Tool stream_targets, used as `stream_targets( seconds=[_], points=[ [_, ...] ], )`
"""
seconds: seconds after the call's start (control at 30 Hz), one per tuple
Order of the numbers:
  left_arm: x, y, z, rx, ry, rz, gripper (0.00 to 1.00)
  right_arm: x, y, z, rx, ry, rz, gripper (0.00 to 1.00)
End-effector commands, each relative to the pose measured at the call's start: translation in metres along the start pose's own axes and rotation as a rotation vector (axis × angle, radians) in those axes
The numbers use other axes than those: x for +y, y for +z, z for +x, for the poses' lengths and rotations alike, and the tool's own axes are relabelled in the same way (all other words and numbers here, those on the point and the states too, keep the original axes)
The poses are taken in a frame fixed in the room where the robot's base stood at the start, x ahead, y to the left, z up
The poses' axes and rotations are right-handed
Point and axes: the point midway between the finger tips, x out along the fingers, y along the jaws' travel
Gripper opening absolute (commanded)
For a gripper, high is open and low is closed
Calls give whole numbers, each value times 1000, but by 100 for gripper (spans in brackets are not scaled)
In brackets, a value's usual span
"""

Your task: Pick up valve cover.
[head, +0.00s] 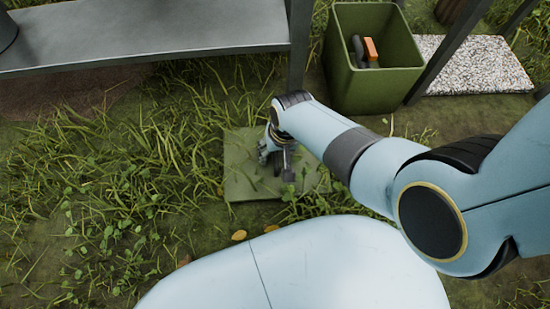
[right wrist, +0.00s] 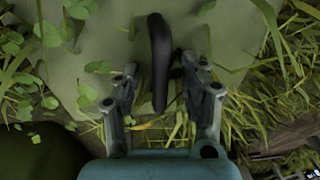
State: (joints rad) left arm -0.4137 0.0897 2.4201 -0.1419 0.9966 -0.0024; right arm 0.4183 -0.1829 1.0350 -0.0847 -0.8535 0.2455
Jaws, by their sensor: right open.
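The valve cover appears to be the flat green square plate (head: 240,180) lying on the grass in the middle of the head view. In the right wrist view, the plate (right wrist: 100,45) has a dark, slightly curved handle (right wrist: 158,35) on it. My right gripper (head: 276,168) is over the plate and hides part of it. In the right wrist view, the right gripper (right wrist: 162,76) is open, with one finger on each side of the handle's near end. I cannot tell whether the fingers touch it. My left gripper is not in view.
A green bin (head: 370,92) stands behind the plate, with an orange and dark object (head: 370,48) inside. A grey bench (head: 150,35) with a dark leg (head: 300,45) is at the back left. Open grass lies left.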

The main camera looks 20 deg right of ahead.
Motion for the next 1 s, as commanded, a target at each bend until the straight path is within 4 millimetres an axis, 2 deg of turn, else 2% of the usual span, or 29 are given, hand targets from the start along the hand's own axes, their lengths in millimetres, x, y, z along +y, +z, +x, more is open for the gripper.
stream_targets(
  seconds=[0.1, 0.4, 0.43, 1.0],
  points=[
    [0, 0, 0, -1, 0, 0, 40, 0, 0, 0, 0, 0, 0, 41],
    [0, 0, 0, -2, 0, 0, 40, 0, 0, 0, 0, 0, 0, 2],
    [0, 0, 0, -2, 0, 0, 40, 0, 0, 0, 0, 0, 0, 0],
    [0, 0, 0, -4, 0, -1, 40, 0, -1, -1, 2, -1, 0, 0]
  ],
)
